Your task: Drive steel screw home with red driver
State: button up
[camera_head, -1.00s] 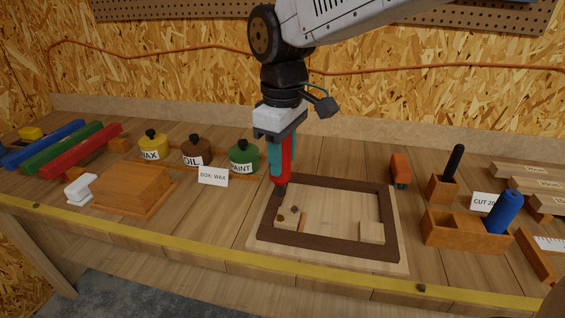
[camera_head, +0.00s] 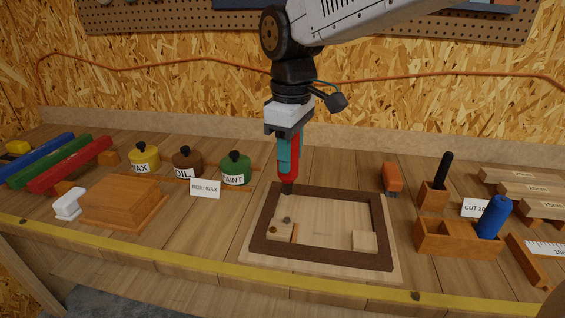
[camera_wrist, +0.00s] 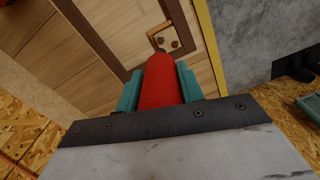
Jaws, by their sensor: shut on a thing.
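My gripper (camera_head: 288,150) is shut on the red driver (camera_head: 290,172) and holds it upright, tip down, over the back left corner of the dark wooden frame (camera_head: 330,190). I cannot tell whether the tip touches the frame. In the wrist view the red driver (camera_wrist: 160,82) sits between the teal fingers. Two small screw heads, one greyish (camera_head: 287,219) and one brownish (camera_head: 275,229), show on the corner block (camera_head: 281,236) at the frame's front left. The wrist view shows this block (camera_wrist: 171,38) beyond the driver. I cannot tell for sure which screw is steel.
Left stand wax (camera_head: 145,158), oil (camera_head: 187,163) and paint (camera_head: 236,169) pots, a card (camera_head: 205,188) and a wooden box (camera_head: 122,203). Right stand an orange block (camera_head: 391,177), a black-handled tool (camera_head: 443,168) and a holder (camera_head: 455,241) with a blue handle (camera_head: 495,216).

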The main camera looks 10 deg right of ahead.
aim_at(290, 193)
jog(key=shift+f, duration=3.1)
jog(key=shift+f, duration=1.15)
dwell(1.4)
dwell(0.4)
jog(key=shift+r, duration=3.55)
